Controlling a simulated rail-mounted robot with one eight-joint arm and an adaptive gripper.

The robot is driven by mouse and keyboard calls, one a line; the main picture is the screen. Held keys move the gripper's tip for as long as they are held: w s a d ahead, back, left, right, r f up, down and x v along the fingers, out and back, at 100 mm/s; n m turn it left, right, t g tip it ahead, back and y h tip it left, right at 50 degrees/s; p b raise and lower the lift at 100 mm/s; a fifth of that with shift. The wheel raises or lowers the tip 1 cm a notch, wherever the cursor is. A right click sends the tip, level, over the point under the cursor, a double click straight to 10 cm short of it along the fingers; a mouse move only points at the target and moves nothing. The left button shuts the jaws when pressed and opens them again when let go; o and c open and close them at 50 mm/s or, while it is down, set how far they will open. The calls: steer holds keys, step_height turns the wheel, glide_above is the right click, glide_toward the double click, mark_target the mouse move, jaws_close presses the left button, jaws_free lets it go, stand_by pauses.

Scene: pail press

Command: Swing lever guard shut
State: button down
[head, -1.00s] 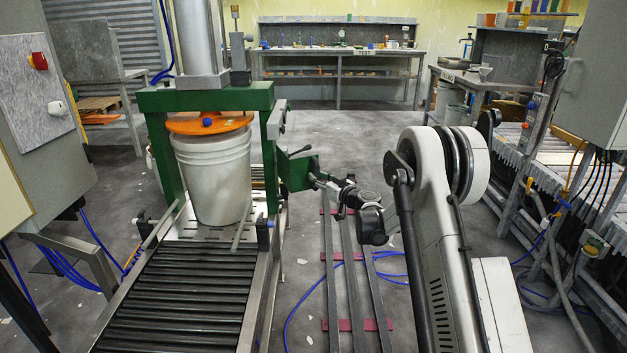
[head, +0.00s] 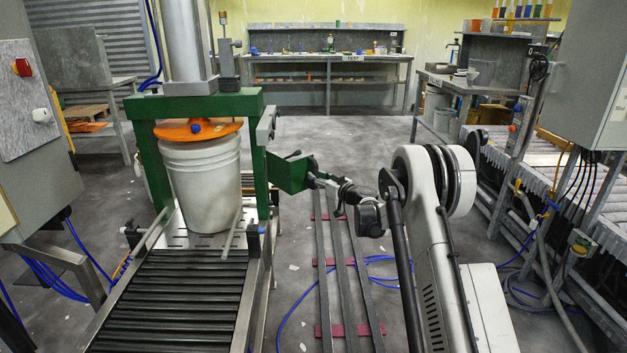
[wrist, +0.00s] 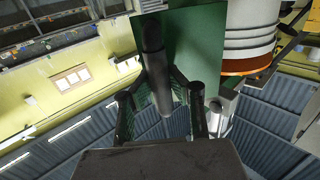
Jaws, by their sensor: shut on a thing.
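The lever guard (head: 288,173) is a green plate hinged at the right post of the green press frame (head: 207,104). It stands out to the right of the post, at an angle to the frame. My gripper (head: 314,181) is at the plate's outer right side. In the wrist view the green plate (wrist: 207,55) fills the upper middle, and a dark round handle (wrist: 155,70) stands out from it between my two fingers (wrist: 162,112). My gripper is shut on this handle. The exact contact at the fingertips is partly hidden.
A white pail (head: 204,180) with an orange lid (head: 197,131) stands under the press. A roller conveyor (head: 170,300) runs toward me. Metal rails (head: 334,270) and a blue hose lie on the floor to the right. The floor behind the guard is clear.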

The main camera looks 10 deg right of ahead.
steer(key=shift+w+d, duration=0.95)
steer(key=shift+w, duration=0.2)
steer(key=shift+w+d, duration=0.35)
steer(key=shift+w, duration=0.45)
steer(key=shift+w+d, duration=0.35)
steer(key=shift+w, duration=0.45)
steer(key=shift+w+d, duration=0.35)
steer(key=shift+w, duration=0.45)
steer(key=w, duration=0.5)
steer(key=shift+d, duration=0.35)
